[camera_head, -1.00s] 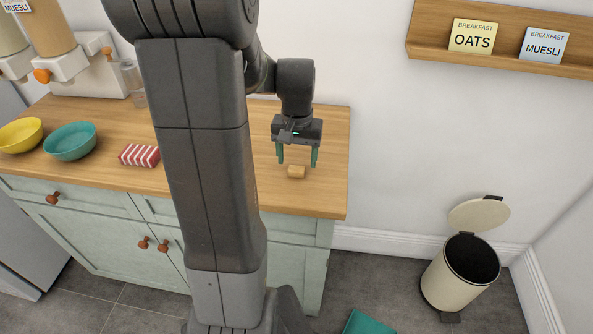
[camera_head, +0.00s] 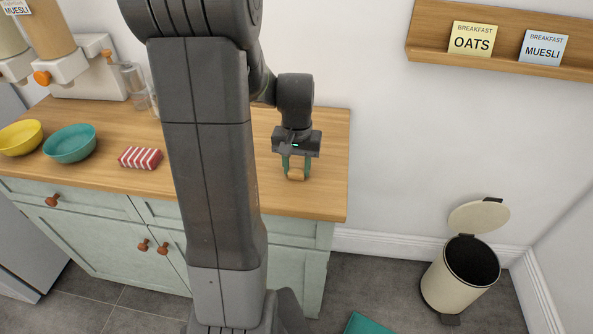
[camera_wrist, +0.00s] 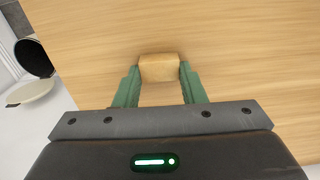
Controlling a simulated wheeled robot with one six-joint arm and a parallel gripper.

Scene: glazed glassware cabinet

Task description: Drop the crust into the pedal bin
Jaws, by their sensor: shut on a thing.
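The crust (camera_head: 296,174) is a small tan-brown block on the wooden counter near its right end. My gripper (camera_head: 297,172) has come down over it, with green fingers shut on its two sides. In the wrist view the crust (camera_wrist: 159,68) sits between the fingertips of my gripper (camera_wrist: 159,75). It appears at counter level; I cannot tell whether it still touches the wood. The cream pedal bin (camera_head: 458,278) stands on the floor to the right of the counter, its lid up and its dark inside showing. The bin's lid (camera_wrist: 35,90) also shows at the left of the wrist view.
On the counter (camera_head: 325,190) are a red-striped cloth (camera_head: 140,158), a teal bowl (camera_head: 70,143), a yellow bowl (camera_head: 20,138) and cereal dispensers at the back left. A wall shelf (camera_head: 500,62) with cards is at the upper right.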

